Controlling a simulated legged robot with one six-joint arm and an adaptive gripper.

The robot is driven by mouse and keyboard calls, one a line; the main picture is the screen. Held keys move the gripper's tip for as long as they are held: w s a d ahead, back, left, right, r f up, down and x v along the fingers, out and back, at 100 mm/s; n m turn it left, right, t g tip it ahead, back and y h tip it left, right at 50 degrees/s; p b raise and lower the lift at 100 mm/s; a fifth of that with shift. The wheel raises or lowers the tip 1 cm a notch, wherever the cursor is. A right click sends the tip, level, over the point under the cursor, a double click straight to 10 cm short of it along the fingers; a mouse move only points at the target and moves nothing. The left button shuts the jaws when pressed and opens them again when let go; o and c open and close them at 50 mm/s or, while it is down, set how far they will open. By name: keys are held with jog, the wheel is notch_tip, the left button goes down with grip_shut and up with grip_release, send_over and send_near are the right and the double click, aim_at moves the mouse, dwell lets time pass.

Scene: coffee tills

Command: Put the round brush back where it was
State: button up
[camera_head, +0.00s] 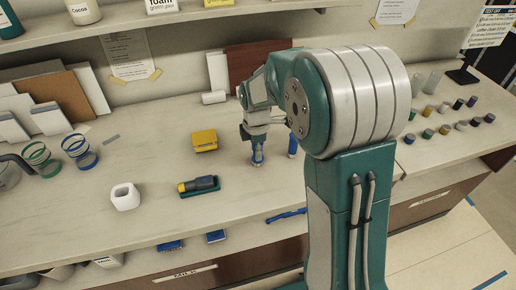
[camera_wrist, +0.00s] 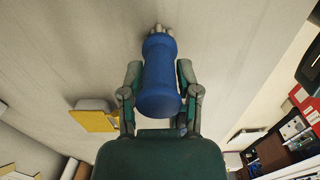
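The round brush (camera_wrist: 160,75) shows in the wrist view as a blue cylinder with a pale, knobbly far end. My gripper (camera_wrist: 160,76) has one finger on each side of it and looks shut on it. I cannot tell whether the brush's lower end touches the counter. A green tray (camera_head: 184,196) with a yellow-and-blue item on it lies to the left.
A yellow block (camera_head: 204,140) lies left of my gripper, and a white cup (camera_head: 125,196) stands farther left. Another blue upright item (camera_head: 292,146) is close on the right, beside my arm. A blue tool (camera_head: 286,215) lies at the front edge. Several small cups stand far right.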

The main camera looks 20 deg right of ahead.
jog(key=shift+o, duration=0.3)
jog(key=shift+a, duration=0.25)
jog(key=shift+d+r, duration=0.1)
jog(key=shift+d, duration=0.4)
jog(key=shift+r, duration=0.35)
jog(key=r, duration=1)
jog(key=shift+a+r, duration=0.2)
jog(key=shift+r, duration=0.05)
jog(key=shift+s+d+r, duration=0.1)
jog(key=shift+s+r, duration=0.1)
jog(key=shift+r, duration=0.35)
jog(key=s+r+m+t, duration=0.2)
jog(key=s+m, duration=0.7)
jog(key=s, duration=0.2)
jog(key=s+r+m+t, duration=0.1)
jog(key=s+m+t, duration=0.2)
jog(key=s+m, duration=0.6)
jog(key=s, duration=0.2)
jog(key=shift+s+r+t, duration=0.3)
jog(key=shift+s+r, duration=0.05)
jog(key=shift+s, duration=0.05)
